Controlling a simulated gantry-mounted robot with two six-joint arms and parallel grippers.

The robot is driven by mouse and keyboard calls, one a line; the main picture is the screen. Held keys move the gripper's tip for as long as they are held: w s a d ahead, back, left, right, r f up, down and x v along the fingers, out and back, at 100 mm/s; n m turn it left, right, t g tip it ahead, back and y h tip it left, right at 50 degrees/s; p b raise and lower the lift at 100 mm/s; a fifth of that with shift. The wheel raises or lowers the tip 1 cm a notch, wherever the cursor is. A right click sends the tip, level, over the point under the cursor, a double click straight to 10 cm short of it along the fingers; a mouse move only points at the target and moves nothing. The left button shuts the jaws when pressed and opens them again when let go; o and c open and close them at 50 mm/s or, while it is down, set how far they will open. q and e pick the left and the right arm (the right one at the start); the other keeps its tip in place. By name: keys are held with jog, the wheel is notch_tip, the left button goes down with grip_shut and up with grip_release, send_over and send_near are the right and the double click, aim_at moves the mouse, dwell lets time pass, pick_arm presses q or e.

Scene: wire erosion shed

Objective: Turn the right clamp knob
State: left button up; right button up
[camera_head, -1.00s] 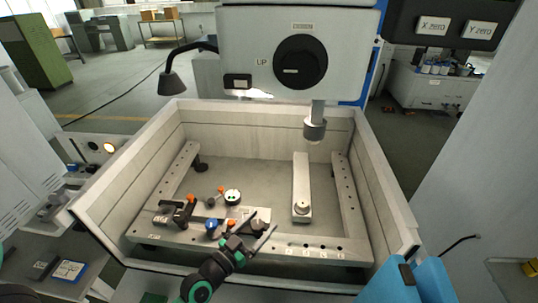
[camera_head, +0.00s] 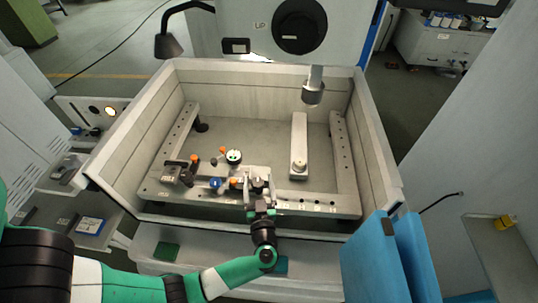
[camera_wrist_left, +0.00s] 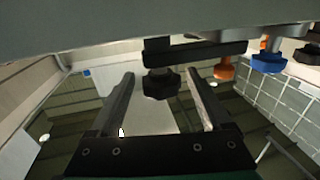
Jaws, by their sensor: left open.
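The right clamp has a dark knob (camera_head: 257,183) at the front ledge of the machine tank, in the head view. In the left wrist view the black lobed knob (camera_wrist_left: 162,83) sits under a dark clamp bar (camera_wrist_left: 195,50). My left gripper (camera_head: 258,186) is open, with one finger on each side of this knob. In the wrist view the fingers (camera_wrist_left: 160,98) show gaps to the knob on both sides. The gripper hides part of the clamp in the head view. My right gripper is not in view.
A blue knob (camera_head: 215,183) and an orange knob (camera_head: 233,182) lie just left of the gripper. The left clamp (camera_head: 180,171) is farther left. A light bar (camera_head: 299,145) and a nozzle (camera_head: 313,92) stand to the right. Blue panels (camera_head: 375,262) are at front right.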

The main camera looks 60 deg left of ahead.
pick_arm(q)
jog(key=shift+p+v, duration=0.8)
jog(key=shift+v, duration=0.1)
jog(key=v, duration=1)
notch_tip(320, 180, up, 29)
jog(key=w+n+y+b, duration=0.1)
jog(key=w+n+y, duration=0.1)
jog(key=n+y, duration=0.3)
jog(key=a+y, duration=0.1)
jog(key=y, duration=0.3)
jog(key=shift+w+n+g+y+b, duration=0.3)
jog(key=shift+n+y, duration=0.1)
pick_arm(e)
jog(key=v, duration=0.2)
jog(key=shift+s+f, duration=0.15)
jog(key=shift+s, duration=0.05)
pick_arm(q)
jog(key=shift+r, duration=0.15)
